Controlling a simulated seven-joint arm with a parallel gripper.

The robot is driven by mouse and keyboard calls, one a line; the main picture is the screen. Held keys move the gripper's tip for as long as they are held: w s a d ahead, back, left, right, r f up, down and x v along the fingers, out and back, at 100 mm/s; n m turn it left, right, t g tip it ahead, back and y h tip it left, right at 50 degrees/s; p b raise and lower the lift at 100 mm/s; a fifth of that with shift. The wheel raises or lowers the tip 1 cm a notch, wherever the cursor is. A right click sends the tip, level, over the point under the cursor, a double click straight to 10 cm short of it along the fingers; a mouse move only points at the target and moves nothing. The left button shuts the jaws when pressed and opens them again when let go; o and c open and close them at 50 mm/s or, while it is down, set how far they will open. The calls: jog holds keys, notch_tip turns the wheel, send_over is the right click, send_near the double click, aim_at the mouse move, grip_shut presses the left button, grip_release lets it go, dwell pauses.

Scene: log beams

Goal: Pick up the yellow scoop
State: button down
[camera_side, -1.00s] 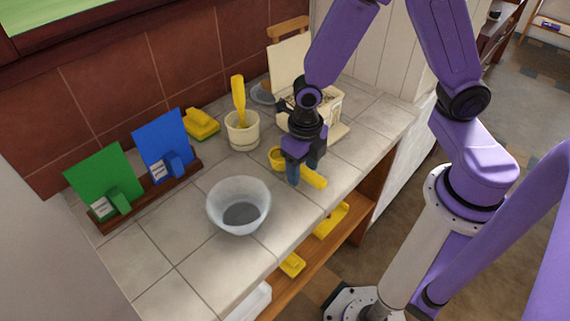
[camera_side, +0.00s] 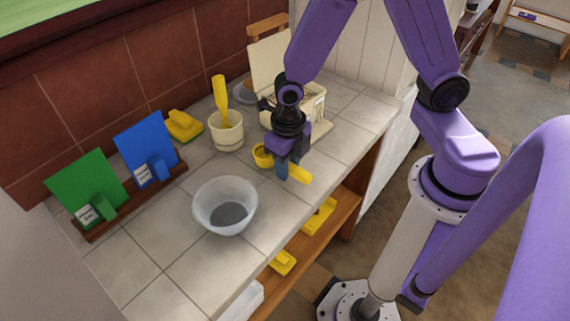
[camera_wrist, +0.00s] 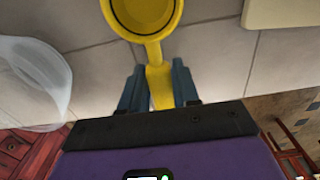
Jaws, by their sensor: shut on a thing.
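The yellow scoop (camera_side: 299,174) is at the right part of the tiled counter, with its round bowl (camera_side: 262,155) on the left and its handle running to the lower right. My gripper (camera_side: 283,172) points down over the scoop, its fingers on either side of the handle. In the wrist view the scoop (camera_wrist: 152,50) shows its bowl at the top, and its handle lies between the two blue-grey fingertips (camera_wrist: 158,88). My gripper is shut on the handle. I cannot tell whether the scoop is clear of the counter.
A translucent bowl (camera_side: 225,204) stands left of the scoop. Behind are a cream pot (camera_side: 227,133) with a yellow utensil, a yellow brush (camera_side: 183,126) and a cream box (camera_side: 312,105). Green (camera_side: 86,187) and blue (camera_side: 146,145) boards stand at left. More yellow things (camera_side: 320,216) lie on the lower shelf.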

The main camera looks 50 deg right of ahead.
jog(key=shift+r, duration=0.4)
jog(key=s+d+r, duration=0.5)
jog(key=s+r, duration=0.6)
jog(key=s, duration=0.2)
jog(key=shift+r, duration=0.3)
dwell(1.2)
